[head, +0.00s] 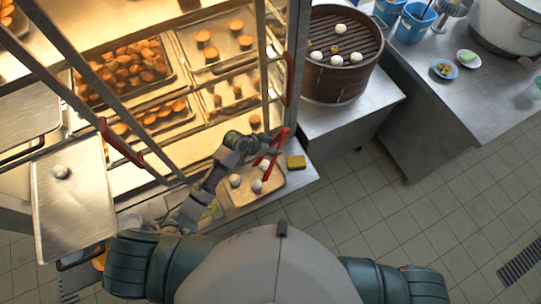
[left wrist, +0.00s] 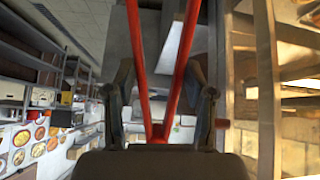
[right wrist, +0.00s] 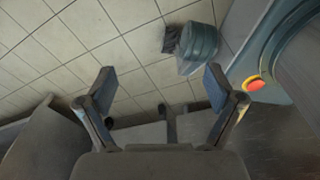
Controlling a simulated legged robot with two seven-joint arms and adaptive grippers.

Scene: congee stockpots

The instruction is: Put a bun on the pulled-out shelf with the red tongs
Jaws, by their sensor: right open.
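My left gripper (head: 270,143) is shut on the red tongs (head: 278,152), whose two arms also show between its fingers in the left wrist view (left wrist: 136,40). The tongs point down over a small tray (head: 240,198) holding white buns. One bun (head: 235,180) lies left of the tongs; others (head: 257,186) lie close to their tips, and I cannot tell whether they touch. The pulled-out shelf (head: 80,215) at the left carries one white bun (head: 61,171). My right gripper (right wrist: 160,85) is open and empty above the floor, out of the head view.
A lit cabinet (head: 215,140) with trays of brown buns stands behind, its red-handled door frames (head: 120,145) near my left arm. A yellow sponge (head: 296,162) lies right of the small tray. A bamboo steamer (head: 345,75) with buns stands on the counter.

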